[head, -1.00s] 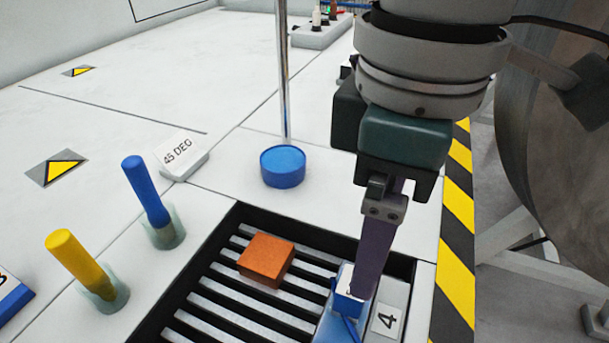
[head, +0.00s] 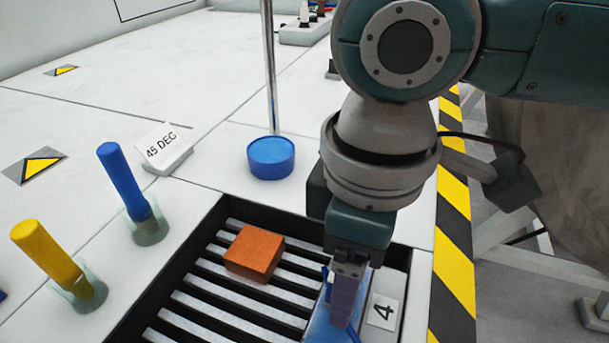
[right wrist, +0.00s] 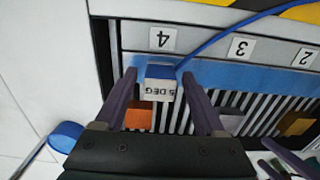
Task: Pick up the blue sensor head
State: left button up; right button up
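The blue sensor head (right wrist: 160,73) shows in the right wrist view as a small block with a blue top and a white face lettered "5 DEG". A blue cable runs from it to the upper right. My right gripper (right wrist: 159,77) is open, with one finger on each side of the block and gaps visible. In the head view my right gripper (head: 345,308) points down over the tray's right end and hides most of the block. A purple finger, apparently of my left gripper (right wrist: 285,158), shows at the lower right of the wrist view; its opening is unclear.
An orange block (head: 254,253) lies on the slatted tray (head: 212,277). A blue round cap (head: 271,158) with a metal post stands behind it. Blue (head: 122,180) and yellow (head: 47,255) handles stand at left. A "45 DEG" sign (head: 163,150) stands behind them.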

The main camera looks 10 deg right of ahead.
grip_shut()
dwell(0.3)
jog(key=shift+r, duration=0.1)
